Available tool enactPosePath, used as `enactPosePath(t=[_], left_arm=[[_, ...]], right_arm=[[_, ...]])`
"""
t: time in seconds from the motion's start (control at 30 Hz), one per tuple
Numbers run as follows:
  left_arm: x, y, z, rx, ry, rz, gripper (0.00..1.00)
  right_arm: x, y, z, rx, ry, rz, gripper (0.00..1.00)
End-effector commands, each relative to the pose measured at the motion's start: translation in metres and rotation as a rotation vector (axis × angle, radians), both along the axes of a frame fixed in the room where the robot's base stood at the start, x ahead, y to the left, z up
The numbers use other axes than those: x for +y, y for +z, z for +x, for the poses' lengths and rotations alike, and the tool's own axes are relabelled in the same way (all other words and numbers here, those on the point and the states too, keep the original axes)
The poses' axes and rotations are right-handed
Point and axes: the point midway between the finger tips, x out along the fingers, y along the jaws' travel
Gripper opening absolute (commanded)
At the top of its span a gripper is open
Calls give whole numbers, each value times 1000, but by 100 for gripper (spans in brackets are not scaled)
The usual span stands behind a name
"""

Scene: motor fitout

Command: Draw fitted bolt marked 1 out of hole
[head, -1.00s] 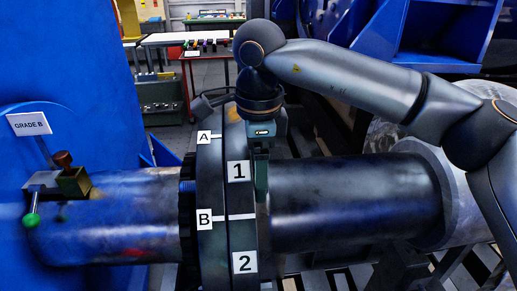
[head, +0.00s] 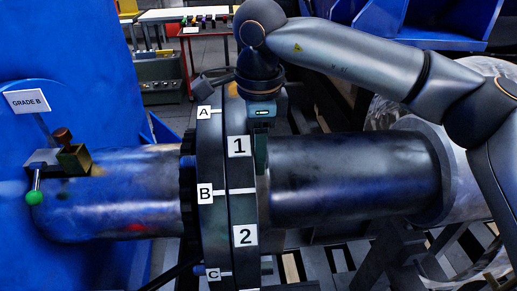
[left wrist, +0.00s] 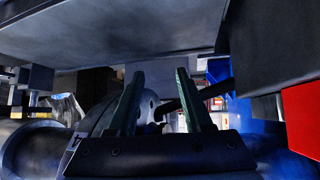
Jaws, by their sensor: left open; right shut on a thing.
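The label 1 (head: 239,146) is on the right-hand ring of a dark pipe flange (head: 242,210). My right gripper (head: 262,160) points down just to the right of this label, against the flange's right face. It is shut on the bolt marked 1. Its green fingers hide the bolt, so I cannot tell how far the bolt is in its hole. My left gripper (left wrist: 160,76) shows in the left wrist view, with its two green fingers apart and nothing between them. It is not clearly seen in the head view.
Label 2 (head: 244,236) is lower on the same ring. Labels A (head: 204,112), B (head: 204,193) and C (head: 213,274) are on the left ring. A blue wall with a GRADE B sign (head: 29,102) stands left. A red-edged table (head: 215,29) is behind.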

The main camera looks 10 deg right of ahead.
Motion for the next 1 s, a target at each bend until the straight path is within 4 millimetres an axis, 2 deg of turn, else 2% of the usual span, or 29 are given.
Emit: enactPosePath(t=[0.03, 0.2, 0.23, 0.73, 1.0], left_arm=[[0, 0, 0, 0, 0, 0, 50], [0, 0, 0, -1, 0, 0, 50], [0, 0, 0, -1, 0, 0, 50], [0, 0, 0, -1, 0, 0, 50], [0, -2, 0, -1, 0, 0, 50]], right_arm=[[0, 0, 0, 0, 1, 0, 20], [0, 0, 0, 0, 1, 0, 1], [0, 0, 0, 0, 1, 0, 0], [0, 2, 0, -3, 1, 4, 0], [-8, 2, 0, -3, 1, 3, 0]])
